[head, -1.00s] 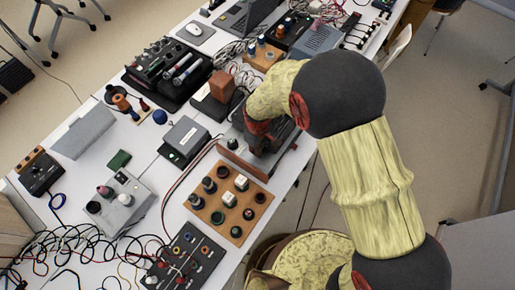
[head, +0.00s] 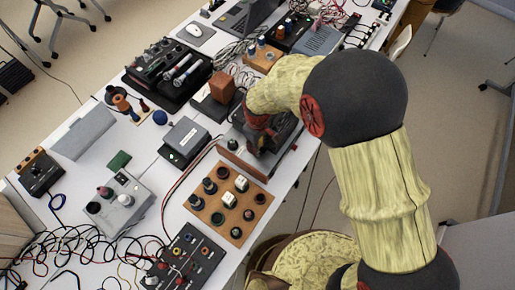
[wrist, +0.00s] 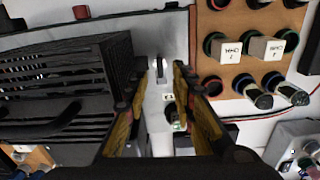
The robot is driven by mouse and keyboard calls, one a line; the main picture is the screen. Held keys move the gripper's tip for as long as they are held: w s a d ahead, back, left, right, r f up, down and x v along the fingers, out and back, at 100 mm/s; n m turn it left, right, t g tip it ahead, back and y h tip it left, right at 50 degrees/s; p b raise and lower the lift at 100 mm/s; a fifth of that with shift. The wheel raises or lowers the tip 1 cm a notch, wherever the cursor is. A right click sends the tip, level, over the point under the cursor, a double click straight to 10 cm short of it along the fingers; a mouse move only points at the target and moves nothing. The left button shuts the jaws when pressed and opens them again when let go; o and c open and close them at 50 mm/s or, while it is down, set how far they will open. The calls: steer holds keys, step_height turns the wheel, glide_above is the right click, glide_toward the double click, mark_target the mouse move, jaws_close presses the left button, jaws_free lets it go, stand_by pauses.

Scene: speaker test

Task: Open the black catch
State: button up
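My gripper (wrist: 160,76) is open, its two yellow-and-black fingers apart with nothing held between them. Between and beyond the fingertips is a pale grey panel (wrist: 158,110) with a small upright grey-and-dark lever-like part (wrist: 159,70). I cannot tell for sure whether this part is the black catch. A black ribbed case (wrist: 70,75) with a dark curved bar lies left of the fingers. In the head view my gripper (head: 265,143) is over a grey device with a brown side (head: 245,158); my wrist hides much of it, and no catch can be made out there.
A wooden board (head: 228,200) with several knobs and sockets lies close by, and shows right of my fingers in the wrist view. A grey box (head: 185,138) and a red-brown block (head: 222,87) stand near. Loose cables cover the lower left table.

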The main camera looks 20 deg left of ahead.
step_height(320, 180, up, 8)
steer(key=shift+r, duration=0.2)
stand_by(0.4)
steer(key=s+d+r+m+t+b, duration=0.1)
steer(key=s+d+r+m+t, duration=0.1)
steer(key=d+r, duration=0.5)
steer(key=s+d+r+m+t+b, duration=0.1)
steer(key=s+d+r+m, duration=0.4)
steer(key=d, duration=1)
steer(key=s+d+r+m+t+b, duration=0.2)
steer(key=s+d+r+m+b, duration=0.1)
steer(key=d+r+m, duration=0.4)
steer(key=d+r, duration=0.2)
steer(key=d, duration=0.2)
steer(key=shift+s+d+r+t, duration=0.25)
steer(key=shift+s+d+t, duration=0.05)
steer(key=shift+s+d, duration=0.1)
steer(key=shift+a, duration=0.15)
